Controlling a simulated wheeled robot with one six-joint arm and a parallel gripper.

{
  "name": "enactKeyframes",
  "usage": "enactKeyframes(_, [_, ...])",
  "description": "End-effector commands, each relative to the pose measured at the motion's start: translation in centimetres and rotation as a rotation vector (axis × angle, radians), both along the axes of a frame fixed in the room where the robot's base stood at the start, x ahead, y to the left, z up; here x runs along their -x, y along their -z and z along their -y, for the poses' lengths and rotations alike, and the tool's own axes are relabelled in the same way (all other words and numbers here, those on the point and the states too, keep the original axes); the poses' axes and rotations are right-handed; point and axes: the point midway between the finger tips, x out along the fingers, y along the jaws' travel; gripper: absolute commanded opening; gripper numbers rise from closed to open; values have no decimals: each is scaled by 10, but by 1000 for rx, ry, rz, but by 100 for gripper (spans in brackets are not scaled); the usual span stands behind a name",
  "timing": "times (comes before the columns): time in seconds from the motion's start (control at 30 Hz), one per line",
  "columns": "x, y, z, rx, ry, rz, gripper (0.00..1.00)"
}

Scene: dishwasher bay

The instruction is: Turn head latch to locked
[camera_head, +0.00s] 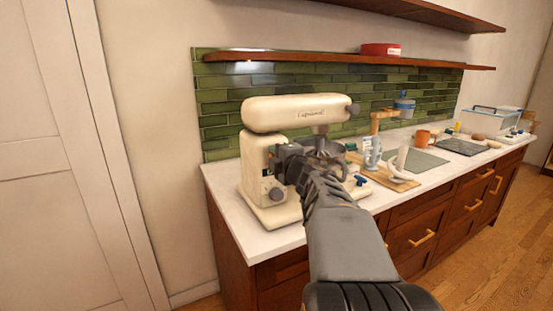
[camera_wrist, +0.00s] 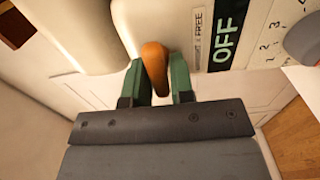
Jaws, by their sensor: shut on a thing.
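The cream stand mixer (camera_head: 285,115) stands on the near left part of the counter, its head level over the base. Its head latch (camera_wrist: 154,58) is an orange lever on the mixer's side in the wrist view. My gripper (camera_wrist: 157,80) has its green fingers on either side of the lever and is shut on it. A label reading FREE (camera_wrist: 197,38) is just right of the lever. In the head view my gripper (camera_head: 277,160) is against the mixer's column and hides the latch.
A green OFF panel (camera_wrist: 228,35) and a grey knob (camera_wrist: 303,40) are right of the latch. A wooden board (camera_head: 400,184) with a white attachment (camera_head: 398,160) lies right of the mixer. A shelf (camera_head: 330,58) hangs above.

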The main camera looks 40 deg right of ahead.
Motion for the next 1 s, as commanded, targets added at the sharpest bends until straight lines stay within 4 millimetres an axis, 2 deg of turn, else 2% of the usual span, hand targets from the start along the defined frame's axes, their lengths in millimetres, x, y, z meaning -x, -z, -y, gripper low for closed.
enactKeyframes(0.6, [0,0,0,36,1,-5,0])
enactKeyframes(0.63, [0,0,0,35,1,-5,24])
enactKeyframes(0.8, [0,0,0,35,0,-5,41])
enactKeyframes(1.0, [0,0,0,34,0,-5,42])
